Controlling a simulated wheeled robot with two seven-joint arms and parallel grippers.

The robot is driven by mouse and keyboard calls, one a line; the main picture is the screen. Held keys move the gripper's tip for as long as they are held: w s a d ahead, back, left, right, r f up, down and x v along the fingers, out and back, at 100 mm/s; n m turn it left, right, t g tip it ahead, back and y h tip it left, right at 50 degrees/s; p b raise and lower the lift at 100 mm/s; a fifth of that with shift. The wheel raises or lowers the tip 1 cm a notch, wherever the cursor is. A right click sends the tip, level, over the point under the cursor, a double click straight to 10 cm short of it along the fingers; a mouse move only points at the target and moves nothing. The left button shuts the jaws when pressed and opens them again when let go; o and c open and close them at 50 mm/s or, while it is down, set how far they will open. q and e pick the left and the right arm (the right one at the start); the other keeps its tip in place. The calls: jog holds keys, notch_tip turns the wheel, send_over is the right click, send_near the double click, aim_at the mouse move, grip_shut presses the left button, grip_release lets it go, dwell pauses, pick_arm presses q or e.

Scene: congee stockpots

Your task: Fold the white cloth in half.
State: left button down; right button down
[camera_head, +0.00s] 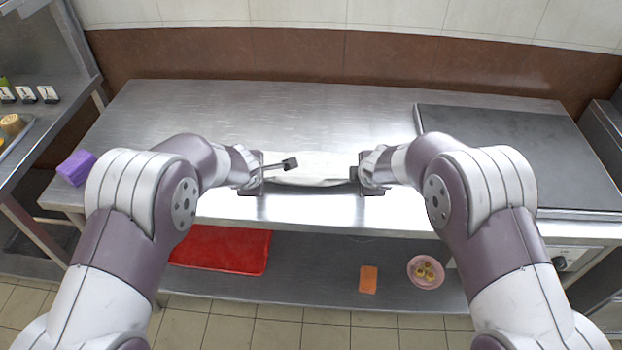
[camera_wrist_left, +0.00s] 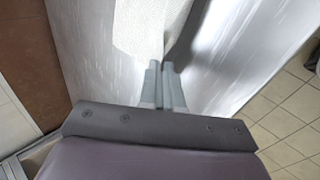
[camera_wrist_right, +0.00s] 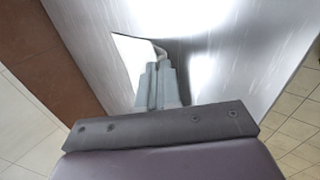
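The white cloth (camera_head: 315,169) lies on the steel table between my two grippers, pale against the bright metal. My left gripper (camera_head: 259,174) is at its left end. In the left wrist view, the fingers (camera_wrist_left: 162,68) are shut together on the near edge of the cloth (camera_wrist_left: 145,30), with a dark shadow beside it. My right gripper (camera_head: 362,173) is at the right end. In the right wrist view, its fingers (camera_wrist_right: 158,68) are close together on the edge of the cloth (camera_wrist_right: 132,55). The exact pinch is partly hidden by the fingers in both wrist views.
A dark flat griddle (camera_head: 520,150) covers the right of the table. A purple sponge (camera_head: 76,167) sits at the left edge. A red tray (camera_head: 222,250) lies on the lower shelf.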

pick_arm(q)
jog(key=shift+s+f, duration=0.1)
jog(key=shift+f, duration=0.2)
pick_arm(e)
jog(key=shift+s+f, duration=0.15)
jog(key=shift+f, duration=0.1)
pick_arm(q)
jog(key=shift+s+f, duration=0.1)
jog(key=shift+s, duration=0.35)
pick_arm(e)
jog(key=shift+s+f, duration=0.1)
jog(key=shift+s, duration=0.3)
pick_arm(q)
jog(key=shift+w+f, duration=0.1)
pick_arm(e)
jog(key=shift+w+f, duration=0.1)
pick_arm(q)
jog(key=c, duration=1)
grip_release()
pick_arm(e)
jog(key=c, duration=1)
grip_release()
